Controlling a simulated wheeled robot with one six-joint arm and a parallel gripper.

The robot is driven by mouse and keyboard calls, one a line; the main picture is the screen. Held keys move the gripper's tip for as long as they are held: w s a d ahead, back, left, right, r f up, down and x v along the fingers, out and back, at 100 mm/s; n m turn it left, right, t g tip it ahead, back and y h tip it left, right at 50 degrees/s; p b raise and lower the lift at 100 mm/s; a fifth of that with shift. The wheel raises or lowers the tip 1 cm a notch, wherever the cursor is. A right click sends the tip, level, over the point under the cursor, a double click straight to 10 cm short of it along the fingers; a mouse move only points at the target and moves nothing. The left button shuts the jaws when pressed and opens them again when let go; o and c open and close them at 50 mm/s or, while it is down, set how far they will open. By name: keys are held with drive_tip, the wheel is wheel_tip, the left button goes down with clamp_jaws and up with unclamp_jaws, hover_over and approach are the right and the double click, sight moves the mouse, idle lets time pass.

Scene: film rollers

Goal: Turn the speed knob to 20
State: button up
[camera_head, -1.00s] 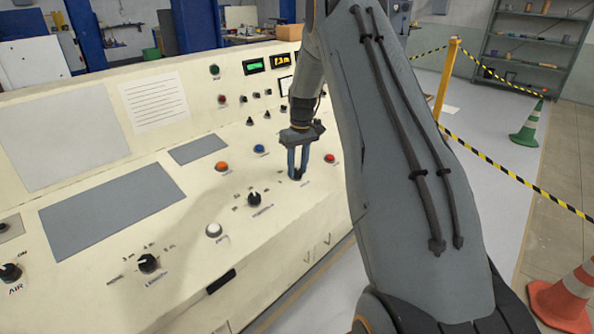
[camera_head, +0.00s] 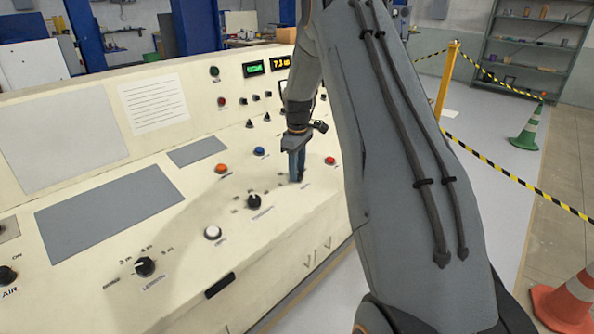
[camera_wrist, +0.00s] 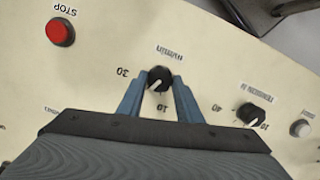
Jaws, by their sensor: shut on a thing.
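The speed knob (camera_wrist: 159,79) is a small black knob with a white pointer line, on the sloping cream panel. In the wrist view it sits between the fingers of my gripper (camera_wrist: 160,92), which are shut on it. Its pointer tilts toward the lower left of that picture. A printed 30 shows left of it and a partly covered 10 below; no 20 is visible, and the left finger hides part of the scale. In the head view my gripper (camera_head: 297,170) reaches down onto the panel, and the knob is mostly hidden behind the fingers.
The red STOP button (camera_wrist: 60,31) and a second black knob (camera_wrist: 250,115) flank the gripped knob. Blue (camera_head: 259,151), orange (camera_head: 221,168) and white (camera_head: 212,233) buttons lie nearby. An orange numeric display (camera_head: 282,62), seemingly 7.3, stands on the upright panel.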

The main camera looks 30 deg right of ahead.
drive_tip(key=o, duration=1)
drive_tip(key=shift+o, duration=0.2)
drive_tip(key=shift+s+a+r+b, duration=0.15)
drive_tip(key=shift+r+b, duration=0.4)
drive_tip(key=shift+r, duration=1.45)
drive_tip(key=shift+s+d+r+b, duration=0.1)
drive_tip(key=shift+r+b, duration=0.4)
drive_tip(key=shift+r, duration=1.45)
